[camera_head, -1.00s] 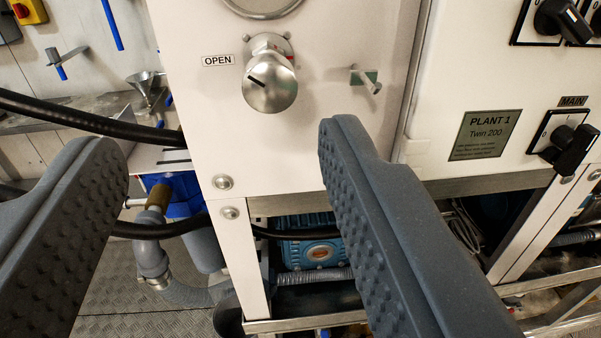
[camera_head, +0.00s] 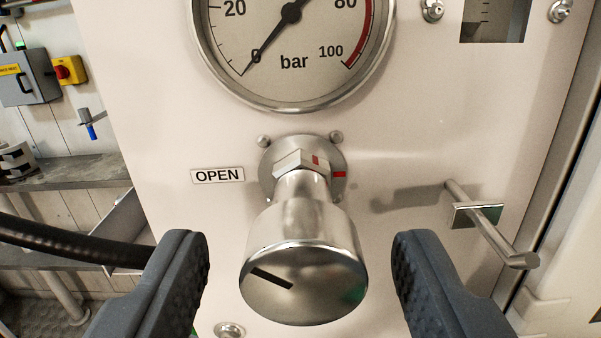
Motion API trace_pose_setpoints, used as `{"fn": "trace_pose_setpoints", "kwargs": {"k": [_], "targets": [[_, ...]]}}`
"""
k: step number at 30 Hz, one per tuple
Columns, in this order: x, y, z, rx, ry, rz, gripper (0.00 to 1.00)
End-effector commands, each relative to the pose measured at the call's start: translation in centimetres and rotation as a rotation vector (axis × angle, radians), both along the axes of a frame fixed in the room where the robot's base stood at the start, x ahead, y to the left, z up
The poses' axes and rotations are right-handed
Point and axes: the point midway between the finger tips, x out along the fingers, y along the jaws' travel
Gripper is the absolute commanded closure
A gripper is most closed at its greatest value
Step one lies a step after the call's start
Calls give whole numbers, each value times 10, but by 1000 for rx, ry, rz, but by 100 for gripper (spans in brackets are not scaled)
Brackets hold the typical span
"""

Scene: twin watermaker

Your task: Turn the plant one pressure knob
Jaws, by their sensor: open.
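The pressure knob (camera_head: 303,265) is a round silver metal knob with a dark slot mark on its face. It sticks out from the white panel on a stem with a flange, which carries red marks. An "OPEN" label (camera_head: 217,175) is left of the stem. My gripper (camera_head: 301,262) is open, with one grey padded finger on each side of the knob. A gap shows between each finger and the knob, so neither appears to touch it. The pressure gauge (camera_head: 292,45) above the knob has its needle near 0 bar.
A metal lever handle (camera_head: 491,226) sticks out of the panel to the right, near my right finger. A black hose (camera_head: 70,241) runs at the lower left. A grey box with a red and yellow switch (camera_head: 67,70) is on the back wall.

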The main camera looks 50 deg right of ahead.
Motion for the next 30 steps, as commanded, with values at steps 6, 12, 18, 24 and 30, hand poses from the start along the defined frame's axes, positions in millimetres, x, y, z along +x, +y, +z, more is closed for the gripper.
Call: {"fn": "trace_pose_setpoints", "kwargs": {"k": [6, 12, 18, 24, 30], "targets": [[11, -15, 1, -3, 0, 2, 47], [13, -17, 0, -1, -1, 2, 47], [13, -17, 0, -1, -1, 2, 64], [13, -34, -2, 3, -4, -1, 92], [13, -21, 0, -10, 12, -2, 92]]}}
